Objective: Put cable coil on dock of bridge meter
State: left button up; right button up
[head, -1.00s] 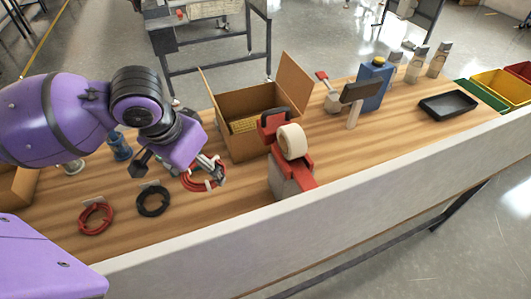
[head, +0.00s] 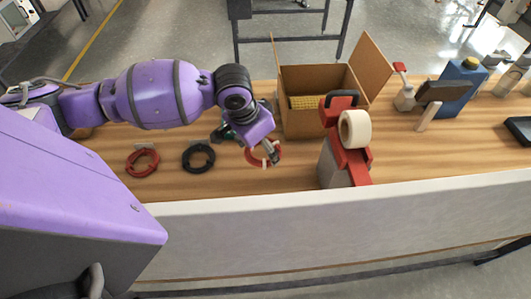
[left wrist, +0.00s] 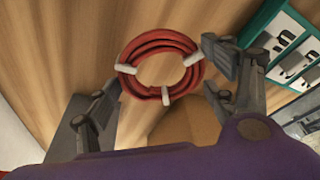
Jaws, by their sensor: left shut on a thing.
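A red cable coil with white ties (left wrist: 160,65) sits between the fingers of my left gripper (left wrist: 165,75) in the left wrist view. In the head view my left gripper (head: 268,156) is shut on this red coil (head: 276,154), left of the tape dispenser; its height over the bench is hard to tell. A teal-edged device with a pale face and dark fittings (left wrist: 290,55), possibly the bridge meter, shows at the right of the left wrist view. In the head view it is mostly hidden behind my left gripper. My right gripper is not in view.
Another red coil (head: 142,163) and a black coil (head: 198,157) lie on the wooden bench (head: 200,185) to the left. A tape dispenser (head: 333,165) stands to the right, before an open cardboard box (head: 300,122). A blue container (head: 461,85) stands further right.

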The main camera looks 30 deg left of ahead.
pick_arm(q)
jog(key=shift+w+f, duration=0.4)
jog(key=shift+w, duration=0.05)
jog(key=x, duration=0.3)
jog(key=shift+a+f, duration=0.15)
jog(key=shift+f, duration=0.35)
jog(key=shift+f, duration=0.1)
jog(key=o, duration=1.3)
jog(key=shift+c, duration=0.2)
